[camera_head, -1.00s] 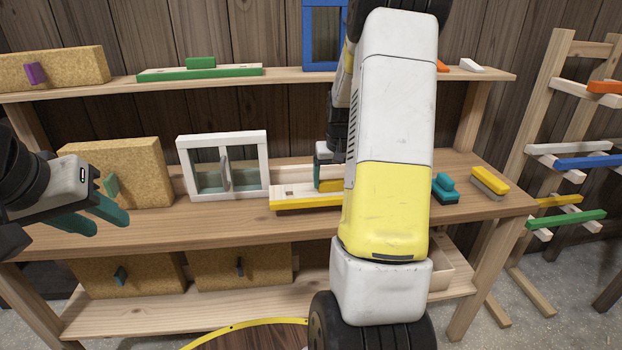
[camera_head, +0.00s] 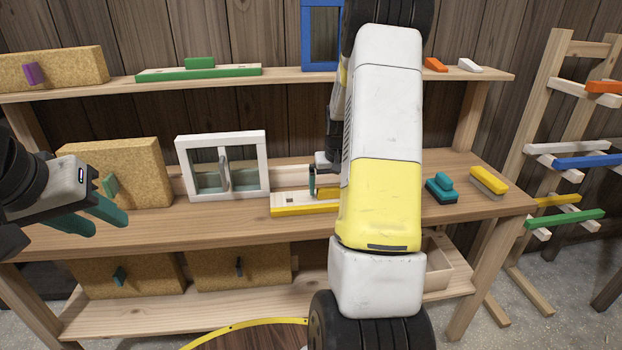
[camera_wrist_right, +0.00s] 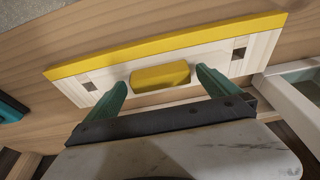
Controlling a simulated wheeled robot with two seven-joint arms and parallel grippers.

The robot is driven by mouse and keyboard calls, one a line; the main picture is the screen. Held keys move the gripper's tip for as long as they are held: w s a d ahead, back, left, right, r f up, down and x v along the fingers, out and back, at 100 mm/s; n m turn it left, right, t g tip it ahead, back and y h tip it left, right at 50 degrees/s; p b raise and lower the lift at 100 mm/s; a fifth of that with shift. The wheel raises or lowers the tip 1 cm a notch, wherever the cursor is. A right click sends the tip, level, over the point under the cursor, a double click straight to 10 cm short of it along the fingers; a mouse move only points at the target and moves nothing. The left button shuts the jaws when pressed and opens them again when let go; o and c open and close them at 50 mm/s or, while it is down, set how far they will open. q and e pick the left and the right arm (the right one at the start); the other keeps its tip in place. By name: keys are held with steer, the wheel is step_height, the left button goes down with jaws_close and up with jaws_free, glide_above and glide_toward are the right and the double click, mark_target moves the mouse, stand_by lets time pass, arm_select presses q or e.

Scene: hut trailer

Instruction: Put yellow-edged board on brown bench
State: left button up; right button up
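The yellow-edged board (camera_head: 292,207) lies on the middle shelf, a white board with a yellow front edge, partly hidden by my right arm. In the right wrist view the board (camera_wrist_right: 215,55) shows its yellow strip and a yellow block handle (camera_wrist_right: 160,77). My right gripper (camera_head: 322,190) is at the board; in the wrist view its green fingers (camera_wrist_right: 162,88) are open, one on each side of the handle, with gaps. My left gripper (camera_head: 100,215) is open and empty at the left. A brown wooden top with a curved yellow rim (camera_head: 245,325), possibly the brown bench, shows at the bottom edge.
A white-framed window piece (camera_head: 222,135) stands left of the board. A teal brush (camera_head: 441,188) and a yellow brush (camera_head: 488,184) lie to its right. A cork board (camera_head: 140,150) stands further left. A rack (camera_head: 540,150) stands at the right.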

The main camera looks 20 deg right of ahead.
mark_target(333, 204)
steer(key=d+v, duration=0.1)
steer(key=v, duration=1.1)
steer(key=s+a+r+n+t+y, duration=0.1)
steer(key=s+a+r+n+t, duration=0.1)
steer(key=s+a+r, duration=0.95)
steer(key=s+a+n+t+y, duration=0.1)
steer(key=s+a+y, duration=0.1)
steer(key=s+a, duration=0.8)
steer(key=shift+s+a+f, duration=0.3)
steer(key=shift+s, duration=0.8)
